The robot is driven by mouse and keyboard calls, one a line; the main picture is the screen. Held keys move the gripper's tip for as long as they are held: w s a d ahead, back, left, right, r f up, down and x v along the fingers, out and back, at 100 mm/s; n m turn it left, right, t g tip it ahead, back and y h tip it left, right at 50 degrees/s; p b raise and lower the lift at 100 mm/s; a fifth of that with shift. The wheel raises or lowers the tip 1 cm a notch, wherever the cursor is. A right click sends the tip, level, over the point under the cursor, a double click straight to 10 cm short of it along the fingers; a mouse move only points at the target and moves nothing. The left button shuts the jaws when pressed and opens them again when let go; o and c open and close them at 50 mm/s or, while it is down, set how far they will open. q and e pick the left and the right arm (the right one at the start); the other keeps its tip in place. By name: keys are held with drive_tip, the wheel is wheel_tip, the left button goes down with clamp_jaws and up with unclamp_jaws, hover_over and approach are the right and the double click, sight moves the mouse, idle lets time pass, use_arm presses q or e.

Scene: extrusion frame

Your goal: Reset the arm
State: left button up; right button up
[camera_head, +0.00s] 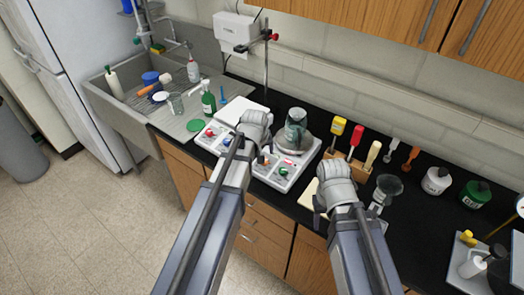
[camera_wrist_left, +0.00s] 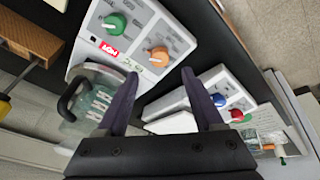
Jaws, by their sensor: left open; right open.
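My left arm reaches up from the bottom of the head view to the white devices on the black counter, and its fingers are hidden there behind the wrist. In the left wrist view the left gripper (camera_wrist_left: 160,80) is open, with two dark purple fingers apart and nothing between them. It hangs over a white panel with green and orange knobs (camera_wrist_left: 135,35) and another with blue and red knobs (camera_wrist_left: 227,108). My right gripper (camera_head: 334,190) is at the counter's front edge, partly hidden by its own wrist. I see nothing held in it.
A glass vessel (camera_head: 295,130) stands on a device close to the left gripper. A wooden rack (camera_head: 345,170) with coloured-handled tools stands behind the right gripper. Jars (camera_head: 437,180) stand at the right. A sink (camera_head: 118,100) with bottles is at the left.

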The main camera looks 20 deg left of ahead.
use_arm(q)
drive_tip(key=s+d+f+m+b, duration=0.1)
drive_tip(key=s+d+f, duration=0.1)
drive_tip(key=s, duration=0.1)
drive_tip(key=s+d+f+m+g+b, duration=0.1)
drive_tip(key=s+d+f+b, duration=0.1)
drive_tip(key=s+d, duration=0.1)
drive_tip(key=s+d+f+m+g+b, duration=0.1)
drive_tip(key=s+d+f+m+b, duration=0.1)
drive_tip(key=s, duration=0.1)
drive_tip(key=shift+d+f, duration=0.15)
drive_tip(key=shift+d, duration=0.25)
drive_tip(key=s+d+f+m+g+b, duration=0.1)
drive_tip(key=s+d+f+m+b, duration=0.1)
drive_tip(key=s, duration=0.4)
drive_tip(key=s+d+f+m+g+y+b, duration=0.1)
drive_tip(key=s+d+f+m+b, duration=0.1)
drive_tip(key=s, duration=0.4)
drive_tip(key=shift+d+f+m+g, duration=0.15)
drive_tip(key=shift+d+m+g, duration=0.15)
drive_tip(key=shift+d+m, duration=0.35)
drive_tip(key=shift+c, duration=0.4)
